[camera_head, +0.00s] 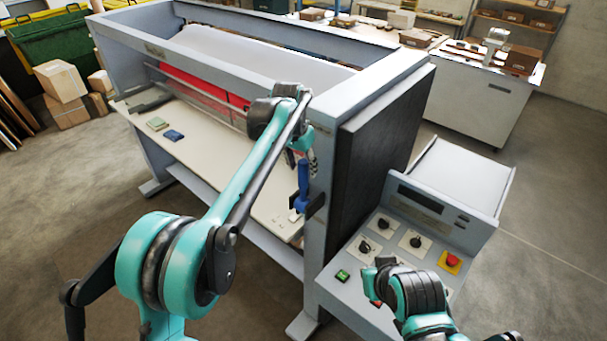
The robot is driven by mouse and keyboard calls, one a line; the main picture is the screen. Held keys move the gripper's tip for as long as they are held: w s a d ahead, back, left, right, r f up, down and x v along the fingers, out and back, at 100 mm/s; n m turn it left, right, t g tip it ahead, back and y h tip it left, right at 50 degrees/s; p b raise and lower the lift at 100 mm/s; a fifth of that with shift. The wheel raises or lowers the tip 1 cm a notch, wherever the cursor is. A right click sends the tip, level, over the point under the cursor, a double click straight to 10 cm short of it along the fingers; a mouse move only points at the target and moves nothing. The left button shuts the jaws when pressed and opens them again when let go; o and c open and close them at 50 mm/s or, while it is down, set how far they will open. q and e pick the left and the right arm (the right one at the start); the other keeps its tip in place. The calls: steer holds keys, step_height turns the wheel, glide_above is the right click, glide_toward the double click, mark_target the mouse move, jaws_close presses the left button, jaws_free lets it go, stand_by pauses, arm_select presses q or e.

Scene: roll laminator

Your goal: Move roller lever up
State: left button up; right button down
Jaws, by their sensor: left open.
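The roller lever (303,183) has a blue handle and sits on the front right post of the laminator (324,150). It stands roughly upright, with its lower end at a dark and blue mount. My left arm reaches in from the lower left. My left gripper (301,163) is open, close to the top of the blue handle. The wrist partly hides it, so I cannot tell whether the fingers touch the handle.
The control panel (428,215) has black knobs, a green button (342,275) and a red emergency stop (452,261). A workbench (470,100) stands behind; cardboard boxes (62,82) are at left.

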arm_select(q)
steer(key=v, duration=0.7)
steer(key=shift+a, duration=0.1)
steer(key=s+a+f+n+t+b, duration=0.2)
steer(key=s+a+f+n+b, duration=0.1)
steer(key=s+a+f+b, duration=1.05)
steer(key=s+a+f+n+t+b, duration=0.1)
steer(key=s+a+f+b, duration=0.2)
steer(key=f, duration=0.6)
steer(key=s+a+f+n+t+y+b, duration=0.1)
steer(key=s+a+f+b, duration=0.1)
steer(key=s+f+b, duration=0.6)
steer(key=s+a+f+n+t+b, duration=0.1)
steer(key=s+f+b, duration=0.4)
steer(key=f, duration=0.6)
steer(key=s+a+n, duration=0.1)
steer(key=a, duration=0.1)
steer(key=shift+a+f+b, duration=0.2)
steer(key=shift+a+b, duration=0.1)
steer(key=shift+a, duration=0.05)
